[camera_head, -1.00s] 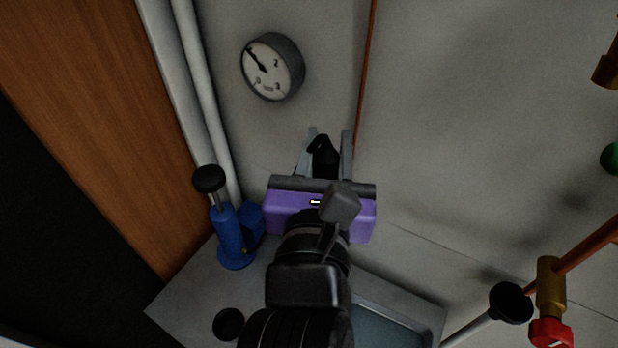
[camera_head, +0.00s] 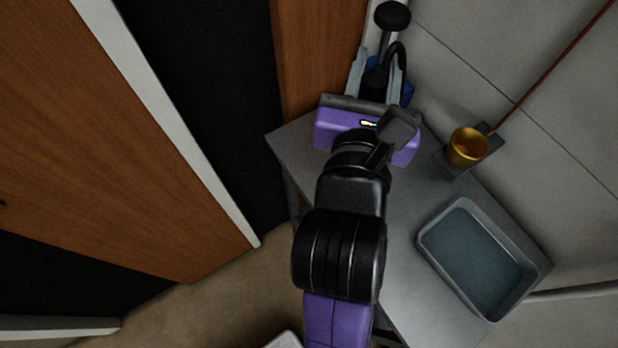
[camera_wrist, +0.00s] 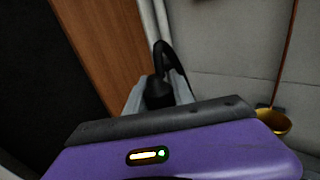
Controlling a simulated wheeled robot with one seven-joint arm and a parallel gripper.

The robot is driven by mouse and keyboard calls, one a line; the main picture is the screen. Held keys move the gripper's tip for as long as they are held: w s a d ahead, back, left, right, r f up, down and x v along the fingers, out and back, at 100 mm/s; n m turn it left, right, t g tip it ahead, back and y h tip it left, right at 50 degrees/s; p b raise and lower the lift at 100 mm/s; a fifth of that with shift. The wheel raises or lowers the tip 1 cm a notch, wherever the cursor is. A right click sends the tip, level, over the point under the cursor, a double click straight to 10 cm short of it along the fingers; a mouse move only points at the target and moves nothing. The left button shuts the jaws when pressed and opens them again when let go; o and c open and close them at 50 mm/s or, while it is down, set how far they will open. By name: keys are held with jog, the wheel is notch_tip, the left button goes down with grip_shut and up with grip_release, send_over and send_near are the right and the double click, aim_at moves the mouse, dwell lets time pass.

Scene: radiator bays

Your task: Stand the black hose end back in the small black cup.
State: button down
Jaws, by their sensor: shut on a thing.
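My gripper (camera_head: 372,76) is shut on the black hose end (camera_head: 375,82), which stands between the two grey fingers. In the wrist view the hose end (camera_wrist: 157,92) also sits between the fingers (camera_wrist: 158,95), and the black hose (camera_wrist: 172,52) loops up and over behind it. In the head view the loop of hose (camera_head: 402,56) shows right of the fingers. The small black cup cannot be made out in either current view; my gripper and arm cover part of the bench.
A blue pump (camera_head: 407,92) with a black knob (camera_head: 392,15) stands just behind my gripper. A brass cup (camera_head: 467,147) sits at the wall on the right. A grey tray of liquid (camera_head: 475,258) lies on the grey bench (camera_head: 408,215). A wooden panel (camera_head: 318,50) is left of the pump.

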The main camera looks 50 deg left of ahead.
jog(key=shift+s+a+f, duration=0.4)
jog(key=shift+s+f, duration=0.05)
jog(key=shift+f, duration=0.1)
jog(key=shift+f+b, duration=1.95)
jog(key=shift+f, duration=7.25)
jog(key=shift+f, duration=0.4)
jog(key=c, duration=1.1)
grip_release()
jog(key=shift+r, duration=0.1)
